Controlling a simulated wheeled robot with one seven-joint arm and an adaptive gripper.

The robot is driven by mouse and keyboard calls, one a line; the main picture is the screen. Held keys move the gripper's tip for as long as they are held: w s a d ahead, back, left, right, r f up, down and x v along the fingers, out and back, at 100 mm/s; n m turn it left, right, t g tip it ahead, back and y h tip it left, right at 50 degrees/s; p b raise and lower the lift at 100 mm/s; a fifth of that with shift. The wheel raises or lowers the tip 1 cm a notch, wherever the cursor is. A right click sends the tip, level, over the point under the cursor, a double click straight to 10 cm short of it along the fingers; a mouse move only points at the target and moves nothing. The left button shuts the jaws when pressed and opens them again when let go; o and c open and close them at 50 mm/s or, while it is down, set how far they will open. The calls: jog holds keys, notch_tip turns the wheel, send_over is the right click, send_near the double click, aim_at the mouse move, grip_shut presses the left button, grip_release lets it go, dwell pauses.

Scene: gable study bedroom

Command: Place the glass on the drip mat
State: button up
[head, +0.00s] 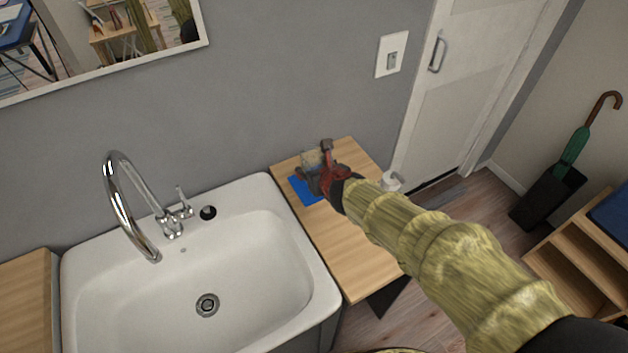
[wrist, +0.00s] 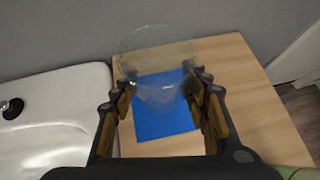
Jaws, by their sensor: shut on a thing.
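My gripper (wrist: 162,88) is shut on the clear glass (wrist: 158,50), with one finger on each side of it. In the head view, my gripper (head: 322,178) and the pale glass (head: 311,159) are over the far end of the wooden counter, at the drip mat. The blue drip mat (head: 303,192) lies flat on that counter, partly hidden by my gripper. In the wrist view, the mat (wrist: 165,122) shows between the fingers and through the glass. I cannot tell whether the glass base touches the mat.
The wooden counter (head: 352,245) is otherwise mostly bare. A white sink (head: 250,285) with a chrome tap (head: 118,200) adjoins it on the left. A grey wall (head: 290,85) stands behind.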

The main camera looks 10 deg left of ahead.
jog(key=shift+w+f, duration=0.35)
jog(key=shift+f, duration=0.05)
jog(key=shift+o, duration=0.2)
jog(key=shift+w+f+b, duration=0.2)
jog(key=shift+f+b, duration=0.95)
jog(key=shift+f, duration=0.5)
jog(key=shift+c, duration=0.2)
jog(key=shift+f, duration=0.2)
jog(key=o, duration=1.4)
jog(key=shift+r, duration=0.2)
jog(key=p+v, duration=0.4)
jog(key=v, duration=0.8)
jog(key=shift+d, duration=0.1)
